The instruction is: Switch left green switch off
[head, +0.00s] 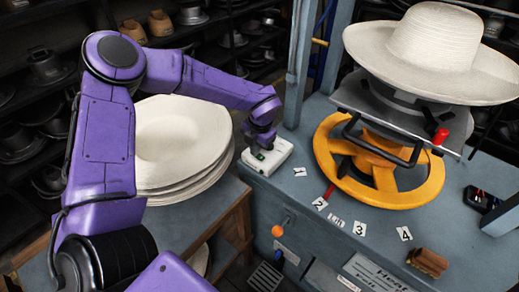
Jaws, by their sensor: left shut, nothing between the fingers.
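A small white switch box (268,158) sits on the left corner of the blue-grey press bench. My left gripper (261,147) is shut and empty, pointing down at the top of this box. Its fingertips are on or just above the box; I cannot tell if they touch. The gripper covers part of the box top, so the green switch and its position cannot be made out clearly. My right gripper is not in view.
A stack of cream hats (180,145) stands left of the bench. The press carries a wide cream hat (432,42) above a yellow handwheel (330,160). Number labels, a wooden brush (428,262) and a dark device (481,199) lie on the bench. An orange-knobbed lever (277,231) is on its front.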

